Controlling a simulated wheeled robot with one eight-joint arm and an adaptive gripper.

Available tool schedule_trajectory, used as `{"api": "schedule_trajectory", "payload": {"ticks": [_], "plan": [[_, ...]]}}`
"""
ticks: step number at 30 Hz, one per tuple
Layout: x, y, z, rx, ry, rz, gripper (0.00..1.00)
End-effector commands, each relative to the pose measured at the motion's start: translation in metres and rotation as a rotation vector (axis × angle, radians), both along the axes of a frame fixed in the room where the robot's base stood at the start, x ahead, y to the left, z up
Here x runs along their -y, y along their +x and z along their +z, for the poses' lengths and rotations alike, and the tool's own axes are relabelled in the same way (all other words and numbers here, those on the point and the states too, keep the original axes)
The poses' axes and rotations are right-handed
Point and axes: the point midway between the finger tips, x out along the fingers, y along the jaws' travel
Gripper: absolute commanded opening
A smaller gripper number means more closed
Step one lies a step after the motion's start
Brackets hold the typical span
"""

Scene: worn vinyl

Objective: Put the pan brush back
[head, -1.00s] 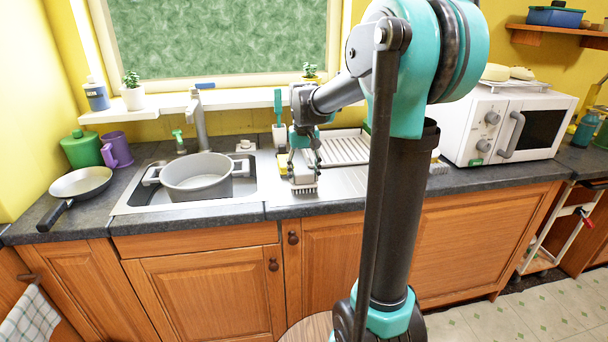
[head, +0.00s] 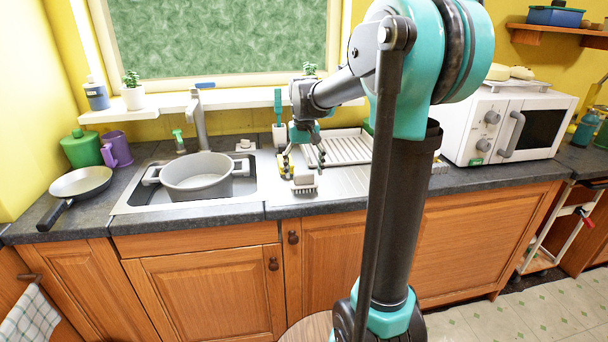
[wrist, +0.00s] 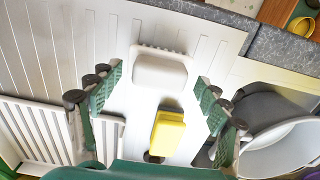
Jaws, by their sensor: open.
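The pan brush, a pale block with a row of bristles along one edge, rests on the metal drainboard (head: 345,183) to the right of the sink. It shows in the head view (head: 304,182) and in the wrist view (wrist: 160,72). My gripper (head: 304,164) is open above and behind it in the head view. In the wrist view the brush lies between the spread green-padded fingers (wrist: 160,80), with a gap on both sides.
A grey pot (head: 197,178) sits in the sink on the left. A teal-handled tool (head: 278,106) stands in a white holder (head: 279,135) behind my gripper. A ribbed drying rack (head: 346,146) is to the right. A frying pan (head: 80,182) lies at the far left.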

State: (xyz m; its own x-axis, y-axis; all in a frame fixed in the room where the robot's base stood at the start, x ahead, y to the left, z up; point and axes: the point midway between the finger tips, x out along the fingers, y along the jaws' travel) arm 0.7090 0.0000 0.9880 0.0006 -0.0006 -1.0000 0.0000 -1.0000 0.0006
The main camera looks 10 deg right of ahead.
Motion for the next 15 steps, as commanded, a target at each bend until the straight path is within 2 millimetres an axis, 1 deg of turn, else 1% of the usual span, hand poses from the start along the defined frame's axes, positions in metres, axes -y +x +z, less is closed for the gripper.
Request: {"api": "schedule_trajectory", "payload": {"ticks": [9, 12, 15], "plan": [[0.000, 0.000, 0.064, 0.000, 0.000, 0.000, 0.77], [0.000, 0.000, 0.081, 0.000, 0.000, 0.000, 0.77], [0.000, 0.000, 0.094, 0.000, 0.000, 0.000, 0.77]]}}
